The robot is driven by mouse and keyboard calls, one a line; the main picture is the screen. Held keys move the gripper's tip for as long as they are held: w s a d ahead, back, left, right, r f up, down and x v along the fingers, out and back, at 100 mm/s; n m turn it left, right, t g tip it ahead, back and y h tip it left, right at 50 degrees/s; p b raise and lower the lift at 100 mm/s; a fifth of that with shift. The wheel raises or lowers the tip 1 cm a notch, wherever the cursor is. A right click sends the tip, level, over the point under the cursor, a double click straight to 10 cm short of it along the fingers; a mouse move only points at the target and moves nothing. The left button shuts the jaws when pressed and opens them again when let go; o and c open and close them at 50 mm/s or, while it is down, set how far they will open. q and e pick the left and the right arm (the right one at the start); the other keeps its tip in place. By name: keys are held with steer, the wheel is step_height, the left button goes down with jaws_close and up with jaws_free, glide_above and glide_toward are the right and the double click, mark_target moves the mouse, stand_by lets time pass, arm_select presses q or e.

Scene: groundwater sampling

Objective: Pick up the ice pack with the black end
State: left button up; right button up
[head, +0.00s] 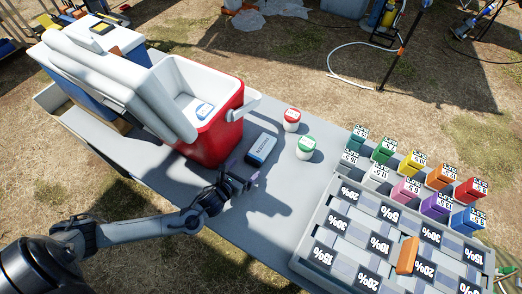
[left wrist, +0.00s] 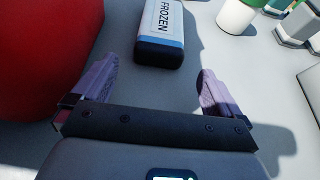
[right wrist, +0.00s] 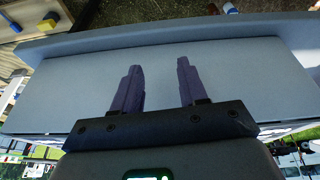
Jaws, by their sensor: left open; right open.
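An ice pack (head: 261,150) with a white FROZEN label, blue sides and a dark end lies on the grey table beside the red cooler. It also shows in the left wrist view (left wrist: 160,30), its dark end facing my gripper. My left gripper (head: 244,172) is open and empty, low over the table just short of that dark end. In the left wrist view its purple fingers (left wrist: 157,68) are spread wider than the pack, which lies beyond them. My right gripper (right wrist: 158,68) is open and empty in the right wrist view, and does not show in the head view.
The open red cooler (head: 214,140) stands left of the pack, with another white and blue pack (head: 204,111) inside. A red-lidded jar (head: 292,120) and a green-lidded jar (head: 306,148) stand to its right. A grey tray (head: 308,250) with percent labels and coloured boxes fills the table's right.

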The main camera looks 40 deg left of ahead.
mark_target(251, 162)
arm_select(q)
steer(key=shift+b+x, duration=0.75)
steer(key=shift+x, duration=1.85)
steer(key=shift+r, duration=0.1)
steer(key=shift+a, duration=0.1)
steer(key=c, duration=1.4)
steer(key=shift+r, duration=0.1)
